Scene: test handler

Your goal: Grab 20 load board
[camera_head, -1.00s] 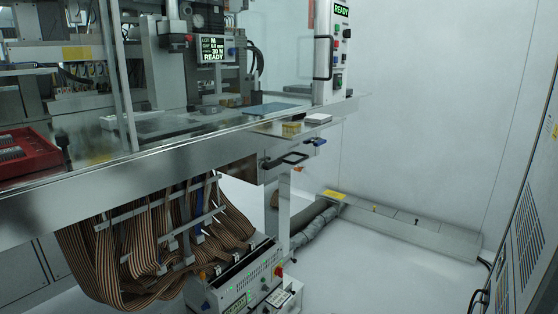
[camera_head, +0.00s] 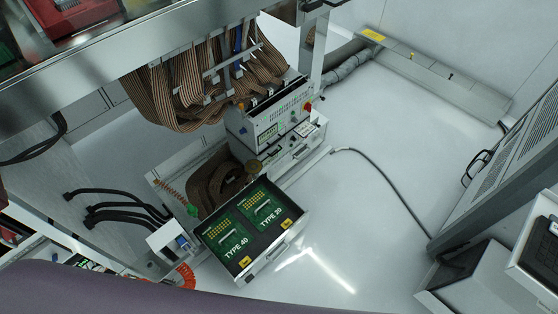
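An open drawer (camera_head: 278,262) near the floor holds two green boards side by side. The board over the label TYPE 20 (camera_head: 264,207) is on the right, and the board over the label TYPE 40 (camera_head: 226,231) is on the left. Each has a grid of gold contacts and a light handle bar. A yellow tag sits by each label. Neither of my grippers shows in the view.
A white control unit (camera_head: 268,120) with a red button stands behind the drawer, below hanging brown ribbon cables (camera_head: 190,85). Black cables (camera_head: 118,205) lie left. A grey cabinet (camera_head: 505,180) stands right. The floor (camera_head: 350,230) right of the drawer is mostly clear, with one cable.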

